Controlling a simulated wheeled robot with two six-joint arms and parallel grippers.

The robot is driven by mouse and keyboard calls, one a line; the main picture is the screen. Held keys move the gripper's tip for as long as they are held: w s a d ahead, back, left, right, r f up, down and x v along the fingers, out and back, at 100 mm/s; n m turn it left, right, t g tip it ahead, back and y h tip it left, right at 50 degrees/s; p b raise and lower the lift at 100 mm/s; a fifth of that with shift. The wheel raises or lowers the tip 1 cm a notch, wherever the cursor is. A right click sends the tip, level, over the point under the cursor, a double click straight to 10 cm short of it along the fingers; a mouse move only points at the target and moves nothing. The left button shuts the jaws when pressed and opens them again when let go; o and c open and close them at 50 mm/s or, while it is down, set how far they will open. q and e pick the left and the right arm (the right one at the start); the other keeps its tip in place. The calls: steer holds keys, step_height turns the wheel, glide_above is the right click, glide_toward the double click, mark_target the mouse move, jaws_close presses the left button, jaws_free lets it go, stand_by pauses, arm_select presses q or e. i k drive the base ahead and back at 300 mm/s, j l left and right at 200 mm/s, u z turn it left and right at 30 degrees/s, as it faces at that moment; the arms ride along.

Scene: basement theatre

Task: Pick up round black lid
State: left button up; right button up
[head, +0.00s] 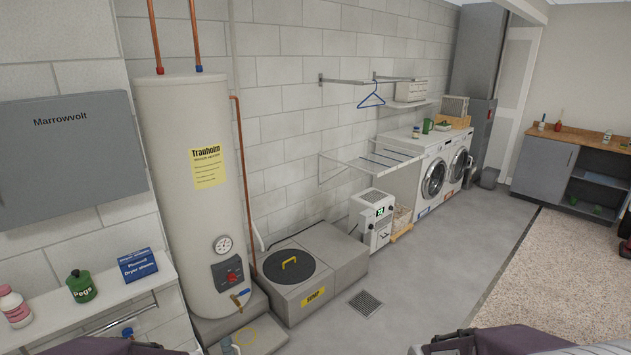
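The round black lid (286,277) lies flat on top of a grey concrete sump box (337,252), left of centre in the head view. A yellow handle (288,263) arches over the lid's middle. A yellow label sits on the box's front face. Nothing covers the lid and no gripper is near it. Neither of my grippers shows in the head view; only parts of my arms show at the bottom left and bottom right edges.
A tall water heater (192,170) stands just left of the sump box. A dehumidifier (373,220) stands beyond it to the right. A floor drain (365,303) lies in the open floor in front. A white shelf (95,290) with bottles is at the left.

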mark_target(287, 266)
steer(key=i+z, duration=0.3)
steer(key=i, duration=1.55)
steer(key=i+l+u, duration=0.1)
steer(key=i+u, duration=0.2)
steer(key=u, duration=0.15)
steer(key=i+l+u, duration=0.15)
steer(key=u, duration=0.3)
steer(key=i+l+u, duration=0.3)
steer(key=u, duration=0.15)
steer(key=i+l+u, duration=0.2)
steer(key=l+u, duration=0.25)
steer(key=i+l+u, duration=0.2)
steer(key=u, duration=0.2)
steer(key=i+l+u, duration=0.15)
steer(key=l+u, duration=0.25)
steer(key=j, duration=0.1)
